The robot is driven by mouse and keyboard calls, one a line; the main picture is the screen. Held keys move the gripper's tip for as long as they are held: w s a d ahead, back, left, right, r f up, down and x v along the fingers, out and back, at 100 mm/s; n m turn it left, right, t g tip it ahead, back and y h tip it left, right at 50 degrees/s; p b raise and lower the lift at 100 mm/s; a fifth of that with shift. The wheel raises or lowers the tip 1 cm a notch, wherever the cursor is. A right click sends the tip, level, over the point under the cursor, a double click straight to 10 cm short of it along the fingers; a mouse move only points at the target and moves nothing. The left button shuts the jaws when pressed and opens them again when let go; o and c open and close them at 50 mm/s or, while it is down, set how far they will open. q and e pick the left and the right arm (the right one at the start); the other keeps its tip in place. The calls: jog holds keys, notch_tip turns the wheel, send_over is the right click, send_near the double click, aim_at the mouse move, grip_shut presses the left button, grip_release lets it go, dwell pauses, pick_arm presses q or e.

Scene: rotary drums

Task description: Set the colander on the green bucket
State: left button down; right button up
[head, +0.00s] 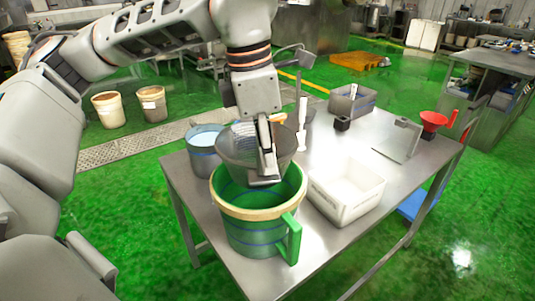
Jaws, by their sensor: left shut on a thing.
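The green bucket (258,230) stands upright on the metal table near its front left, with a cream rim and a handle on its right side. The colander (233,146) is a grey bowl at the far side of the bucket's mouth. My left gripper (265,178) reaches down from above and is shut on the colander's near side. The colander overlaps the bucket's far rim in the picture; I cannot tell whether they touch. Part of the colander is hidden behind the gripper. My right gripper is not in view.
A blue-grey bucket (205,158) stands close behind on the left. A white bin (346,194) stands just right of the green bucket. A red funnel (433,121) and a grey metal tray (351,103) are farther back. The table's right front (385,205) is clear.

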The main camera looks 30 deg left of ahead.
aim_at(256, 137)
pick_arm(q)
jog(key=shift+f+b, duration=1)
jog(key=shift+f, duration=0.6)
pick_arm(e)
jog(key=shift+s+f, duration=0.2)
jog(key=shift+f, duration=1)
pick_arm(q)
jog(key=shift+f+b, duration=1.6)
jog(key=shift+f, duration=1.3)
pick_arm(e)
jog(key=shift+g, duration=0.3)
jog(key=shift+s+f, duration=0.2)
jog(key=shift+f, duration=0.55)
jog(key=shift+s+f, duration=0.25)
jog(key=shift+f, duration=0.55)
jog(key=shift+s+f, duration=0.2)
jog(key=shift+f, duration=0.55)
pick_arm(q)
jog(key=c, duration=2.4)
grip_release()
jog(key=o, duration=0.5)
jog(key=r, duration=0.4)
jog(key=s+r, duration=0.1)
jog(key=r, duration=0.3)
jog(key=a+r, duration=0.1)
jog(key=r, duration=0.3)
jog(key=shift+s+a, duration=0.1)
jog(key=shift+s, duration=0.1)
jog(key=shift+f, duration=0.1)
